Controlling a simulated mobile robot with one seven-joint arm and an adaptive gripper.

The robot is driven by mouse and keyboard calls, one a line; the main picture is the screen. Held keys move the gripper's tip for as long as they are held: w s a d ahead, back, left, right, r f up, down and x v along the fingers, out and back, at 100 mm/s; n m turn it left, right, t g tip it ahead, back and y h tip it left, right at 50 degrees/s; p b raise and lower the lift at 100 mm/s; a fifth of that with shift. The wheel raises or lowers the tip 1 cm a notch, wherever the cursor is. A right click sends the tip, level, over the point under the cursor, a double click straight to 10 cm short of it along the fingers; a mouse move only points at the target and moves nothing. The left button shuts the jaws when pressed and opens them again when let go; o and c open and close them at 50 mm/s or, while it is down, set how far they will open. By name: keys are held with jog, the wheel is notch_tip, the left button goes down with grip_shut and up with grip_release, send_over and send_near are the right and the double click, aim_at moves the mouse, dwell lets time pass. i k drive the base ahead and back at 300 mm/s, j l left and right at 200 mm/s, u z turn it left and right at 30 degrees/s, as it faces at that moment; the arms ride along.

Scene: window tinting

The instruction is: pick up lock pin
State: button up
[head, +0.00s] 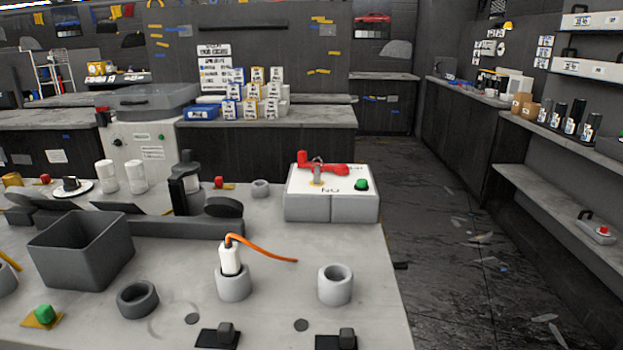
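The likeliest lock pin is a small grey metal pin (318,172) standing upright at the red lever (327,168), on the white top of a grey box (330,206) at the table's right back. I cannot tell how deep it sits or whether it passes through the lever. A yellow patch lies at its foot and a green button (361,184) is to its right. My gripper is not in view.
A white plug with an orange cable (265,249) stands in a grey cup (233,284). An empty grey cup (335,286) is at its right. A dark bin (82,250) and a black upright tool (186,185) are at the left.

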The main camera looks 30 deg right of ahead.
aim_at(317, 170)
jog(key=k+l, duration=0.25)
jog(key=l, duration=0.15)
jog(key=k+l, duration=0.1)
jog(key=l, duration=0.3)
jog(key=k+l+z, duration=0.1)
jog(key=l, duration=0.25)
jog(key=k+l, duration=0.1)
jog(key=l, duration=0.3)
jog(key=i+l+z, duration=0.1)
jog(key=l, duration=0.25)
jog(key=i+l, duration=0.25)
jog(key=i+l+z, duration=0.15)
jog(key=l, duration=0.35)
jog(key=i+l, duration=0.5)
jog(key=i, duration=0.2)
